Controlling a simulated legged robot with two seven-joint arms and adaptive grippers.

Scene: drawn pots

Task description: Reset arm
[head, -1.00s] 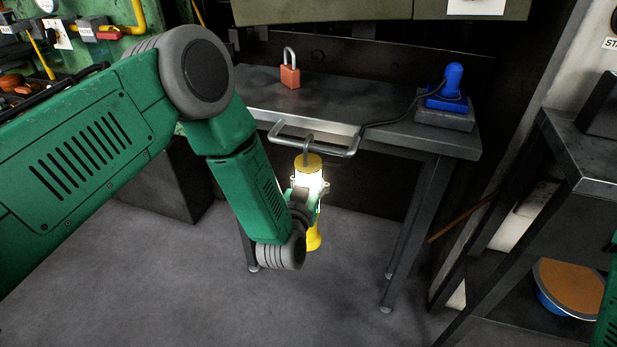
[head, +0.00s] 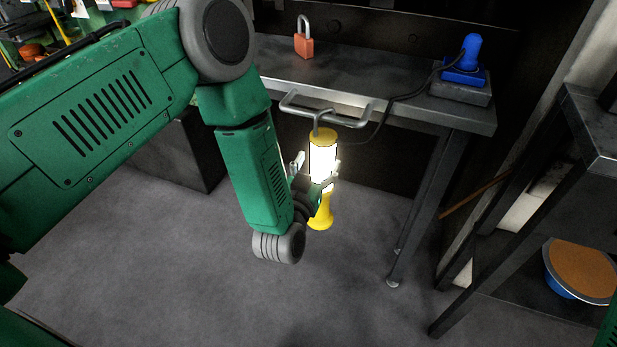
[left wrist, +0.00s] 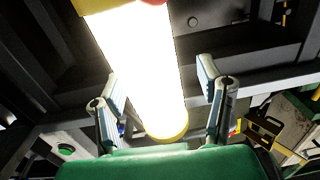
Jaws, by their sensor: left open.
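A lit yellow work lamp (head: 323,158) hangs by its hook from the metal bar (head: 345,120) at the table's front edge. My left gripper (head: 318,170) is at the lamp, partly hidden by my own arm. In the left wrist view, the glowing lamp (left wrist: 135,65) stands between the two spread fingers of my left gripper (left wrist: 163,95). The fingers are open, with a gap visible on the right side of the lamp. My right gripper is not in view.
A dark metal table (head: 375,80) carries a red padlock (head: 304,46) and a blue device (head: 465,65) with a cable. A shelf at the right holds an orange and blue round container (head: 580,272). The grey floor (head: 190,280) in front is clear.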

